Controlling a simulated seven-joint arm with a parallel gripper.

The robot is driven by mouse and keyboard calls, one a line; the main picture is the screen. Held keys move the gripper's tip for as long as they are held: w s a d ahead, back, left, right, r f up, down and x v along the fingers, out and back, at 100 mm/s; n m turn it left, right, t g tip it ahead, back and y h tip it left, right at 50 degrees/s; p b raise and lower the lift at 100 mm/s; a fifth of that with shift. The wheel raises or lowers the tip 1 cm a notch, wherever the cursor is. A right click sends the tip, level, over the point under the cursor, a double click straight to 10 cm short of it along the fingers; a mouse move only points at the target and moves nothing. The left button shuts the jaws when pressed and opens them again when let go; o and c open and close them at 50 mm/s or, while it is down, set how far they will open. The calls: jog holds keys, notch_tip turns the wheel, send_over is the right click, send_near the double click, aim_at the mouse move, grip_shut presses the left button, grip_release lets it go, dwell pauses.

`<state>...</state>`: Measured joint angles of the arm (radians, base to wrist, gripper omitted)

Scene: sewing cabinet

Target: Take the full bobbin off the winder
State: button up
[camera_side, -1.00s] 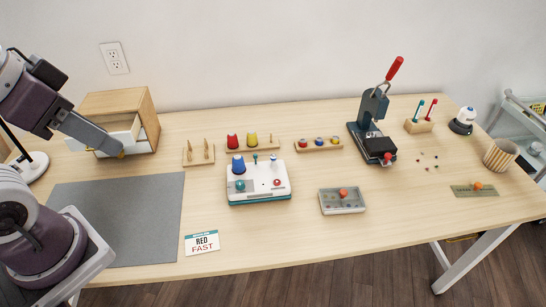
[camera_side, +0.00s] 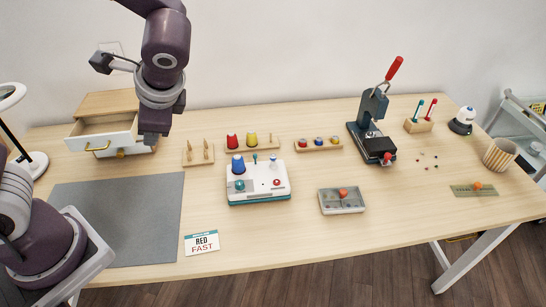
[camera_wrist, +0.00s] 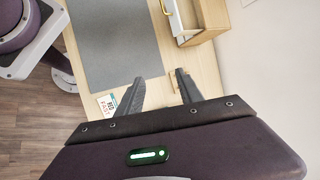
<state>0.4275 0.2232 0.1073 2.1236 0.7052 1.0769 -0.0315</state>
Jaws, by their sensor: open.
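The winder (camera_side: 257,185), a white machine with a teal base, stands near the middle of the table. A blue cone of thread (camera_side: 238,163) sits on its left. My gripper (camera_side: 155,138) hangs high at the left, before the cabinet and well apart from the winder. In the wrist view its two fingers (camera_wrist: 160,78) are spread with nothing between them. The winder is not in the wrist view.
A wooden cabinet (camera_side: 112,102) has its white drawer (camera_side: 103,143) pulled out. A grey mat (camera_side: 125,225) and a "RED FAST" card (camera_side: 202,242) lie at front left. Thread racks (camera_side: 252,147) stand behind the winder. A clear box (camera_side: 342,201) and a press (camera_side: 372,128) are rightward.

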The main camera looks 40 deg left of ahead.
jog(key=w+d+f+m+t+y, duration=0.1)
jog(key=w+f+m+t+y, duration=0.25)
jog(key=w+f+m, duration=0.35)
jog(key=m+t+h, duration=0.3)
jog(key=m+t, duration=0.9)
jog(key=m, duration=0.4)
send_near(273, 158)
jog(key=shift+w+a+r, duration=0.1)
jog(key=shift+w+r, duration=0.1)
jog(key=shift+w, duration=0.2)
jog(key=shift+w+a+r, duration=0.15)
jog(key=shift+w+r, duration=0.05)
jog(key=shift+w, duration=0.25)
jog(key=x, duration=0.4)
jog(key=f+x, duration=0.1)
jog(key=x, duration=0.1)
jog(key=shift+w+a, duration=0.1)
jog(key=shift+a, duration=0.2)
jog(key=shift+w, duration=0.2)
grip_shut()
